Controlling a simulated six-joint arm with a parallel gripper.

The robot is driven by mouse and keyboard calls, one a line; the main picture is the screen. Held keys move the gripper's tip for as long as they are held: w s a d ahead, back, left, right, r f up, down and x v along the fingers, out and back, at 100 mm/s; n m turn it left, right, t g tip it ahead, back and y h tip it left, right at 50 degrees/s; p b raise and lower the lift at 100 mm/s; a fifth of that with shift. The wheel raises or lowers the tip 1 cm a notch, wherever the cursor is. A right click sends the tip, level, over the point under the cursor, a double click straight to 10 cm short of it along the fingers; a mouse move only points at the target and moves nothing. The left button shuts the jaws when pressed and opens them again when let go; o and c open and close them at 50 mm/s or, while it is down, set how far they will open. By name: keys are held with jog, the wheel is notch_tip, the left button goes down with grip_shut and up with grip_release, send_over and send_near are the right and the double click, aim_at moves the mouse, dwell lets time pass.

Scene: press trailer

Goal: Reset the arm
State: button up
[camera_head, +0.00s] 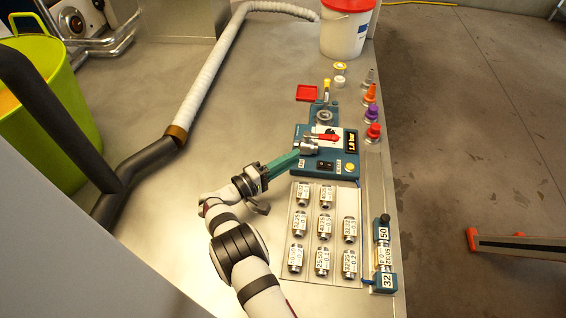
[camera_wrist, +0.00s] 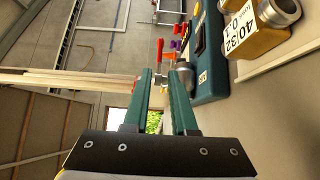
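My arm reaches up from the bottom of the head view. My gripper (camera_head: 297,156) has two teal fingers pointing right toward the teal press unit (camera_head: 313,166). In the wrist view my gripper (camera_wrist: 161,72) is open, with a clear gap and nothing held between the fingers. The press unit (camera_wrist: 209,60) lies to the right of the fingers there. A metal fitting (camera_head: 309,147) with a red lever (camera_head: 328,137) sits on the unit close to the fingertips. In the wrist view the metal fitting (camera_wrist: 186,75) is partly behind the right finger; contact cannot be told.
A tray (camera_head: 311,257) of several labelled metal fittings lies below the press. A teal gauge block (camera_head: 384,281), coloured cones (camera_head: 371,112), a red dish (camera_head: 307,93) and a white bucket (camera_head: 346,32) stand nearby. A hose (camera_head: 207,75) crosses the bench. The bench's left middle is clear.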

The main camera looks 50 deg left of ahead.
jog(key=shift+s, duration=1.3)
